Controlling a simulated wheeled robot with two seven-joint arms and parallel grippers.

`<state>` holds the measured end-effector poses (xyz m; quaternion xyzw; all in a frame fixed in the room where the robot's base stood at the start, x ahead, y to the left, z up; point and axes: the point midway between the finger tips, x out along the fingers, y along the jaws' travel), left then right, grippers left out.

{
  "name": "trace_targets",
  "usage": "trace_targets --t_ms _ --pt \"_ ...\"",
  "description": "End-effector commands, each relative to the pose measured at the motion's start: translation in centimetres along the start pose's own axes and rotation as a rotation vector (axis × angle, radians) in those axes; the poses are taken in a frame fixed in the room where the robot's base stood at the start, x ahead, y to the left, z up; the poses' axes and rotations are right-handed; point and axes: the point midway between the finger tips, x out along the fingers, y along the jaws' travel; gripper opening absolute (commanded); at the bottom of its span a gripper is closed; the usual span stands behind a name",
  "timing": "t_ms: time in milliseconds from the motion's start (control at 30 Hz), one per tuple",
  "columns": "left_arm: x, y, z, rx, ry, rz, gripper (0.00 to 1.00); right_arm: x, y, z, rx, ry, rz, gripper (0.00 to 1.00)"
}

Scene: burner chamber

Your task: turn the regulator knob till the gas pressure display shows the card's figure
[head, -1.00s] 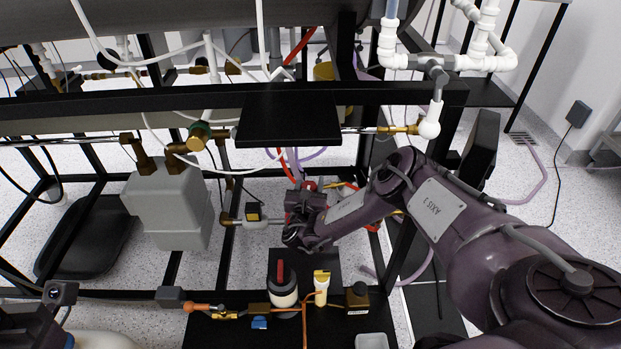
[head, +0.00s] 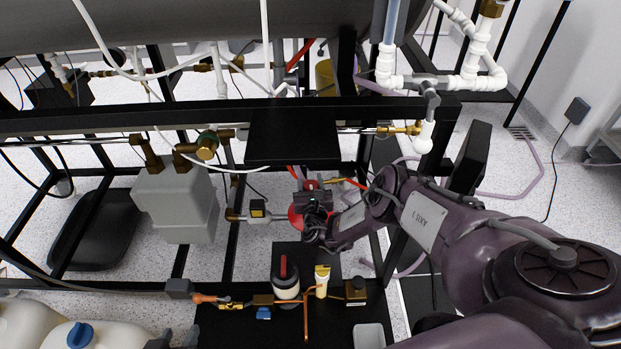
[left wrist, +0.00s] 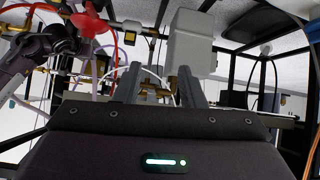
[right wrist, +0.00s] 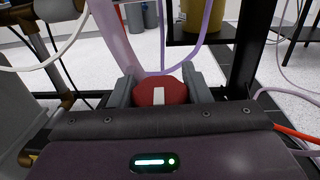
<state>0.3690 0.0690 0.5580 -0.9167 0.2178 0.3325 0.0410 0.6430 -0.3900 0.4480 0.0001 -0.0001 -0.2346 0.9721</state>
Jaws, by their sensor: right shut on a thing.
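The red regulator knob (right wrist: 160,94) has a white mark on its face, upright in the right wrist view. My right gripper (right wrist: 160,90) is shut on it, one grey finger on each side. In the head view my right gripper (head: 312,200) reaches in from the right, beside red parts (head: 298,218) that it partly covers. Red parts (left wrist: 88,24) also show in the left wrist view, beside my right arm. My left gripper (left wrist: 160,92) is open with nothing between its fingers. I cannot make out a pressure display or a figure card.
A black frame bar (head: 200,117) and black plate (head: 293,137) stand above the right gripper. A grey box (head: 178,205) hangs at the left. A red-handled jar (head: 285,278) and yellow-topped fitting (head: 322,280) stand in front. Pale containers (head: 95,335) are at the lower left.

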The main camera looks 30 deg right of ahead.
Motion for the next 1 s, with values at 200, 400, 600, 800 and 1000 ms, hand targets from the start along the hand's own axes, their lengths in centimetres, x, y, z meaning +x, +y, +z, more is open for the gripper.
trace_targets --t_ms 200,400,600,800,1000 --pt "-1.5 0.8 7.5 -0.011 -0.333 0.018 0.36 -0.3 0.1 -0.1 -0.003 0.006 0.060 0.21" --pt "-1.8 0.1 7.5 -0.016 -0.367 0.003 0.36 -0.2 0.1 -0.2 -0.003 0.005 0.111 0.21" --pt "-2.0 -0.2 7.7 -0.020 -0.393 -0.006 0.36 -0.3 0.2 -0.2 -0.003 0.005 0.159 0.21" --pt "-2.2 -0.4 7.8 -0.023 -0.410 -0.011 0.36 -0.3 0.3 -0.3 -0.004 0.005 0.209 0.21" --pt "-2.4 -0.5 8.0 -0.024 -0.421 -0.013 0.36 -0.3 0.4 -0.3 -0.003 0.005 0.253 0.21"
